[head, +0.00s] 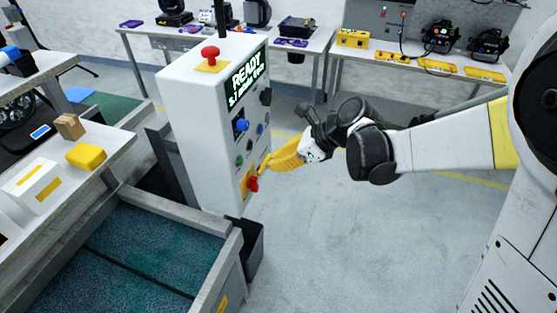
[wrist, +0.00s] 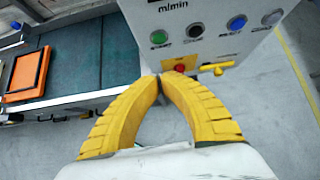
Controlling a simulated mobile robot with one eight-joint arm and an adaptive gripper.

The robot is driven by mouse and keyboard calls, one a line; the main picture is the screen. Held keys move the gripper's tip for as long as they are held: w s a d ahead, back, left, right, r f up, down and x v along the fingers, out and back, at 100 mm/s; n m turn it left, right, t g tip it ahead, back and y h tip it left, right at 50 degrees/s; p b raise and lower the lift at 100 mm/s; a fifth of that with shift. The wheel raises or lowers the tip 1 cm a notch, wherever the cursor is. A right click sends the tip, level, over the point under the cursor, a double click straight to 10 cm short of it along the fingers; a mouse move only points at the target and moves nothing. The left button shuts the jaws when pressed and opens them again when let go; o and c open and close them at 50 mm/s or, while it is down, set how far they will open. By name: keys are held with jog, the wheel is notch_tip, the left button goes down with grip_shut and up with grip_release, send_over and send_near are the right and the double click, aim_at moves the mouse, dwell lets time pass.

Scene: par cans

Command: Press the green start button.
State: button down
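The green button (wrist: 159,37) is the leftmost in a row on the front of the white control cabinet (head: 195,130). In the head view a small green button (head: 239,160) shows low on that face. My gripper (head: 268,165) has yellow fingers and is close to the panel's lower part. In the wrist view the tips of my gripper (wrist: 160,78) meet, with nothing seen between them. They appear below the green button, just left of a red button (wrist: 180,68). Whether they touch the panel cannot be told.
A black button (wrist: 195,30), a blue button (wrist: 236,22) and a white button (wrist: 272,17) continue the row. A yellow handle (wrist: 217,68) sticks out beside the red button. A red mushroom button (head: 210,53) tops the cabinet. A conveyor (head: 140,255) stands at the left.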

aim_at(240, 161)
jog(key=a+f, duration=0.1)
jog(key=a, duration=0.1)
jog(key=w+a+f+b, duration=0.1)
jog(key=a, duration=0.1)
jog(key=w+a+f+b, duration=0.1)
jog(key=a+f, duration=0.1)
jog(key=a, duration=0.1)
jog(key=shift+w, duration=0.2)
jog(key=shift+w+a, duration=0.15)
jog(key=shift+a, duration=0.1)
jog(key=shift+a, duration=0.1)
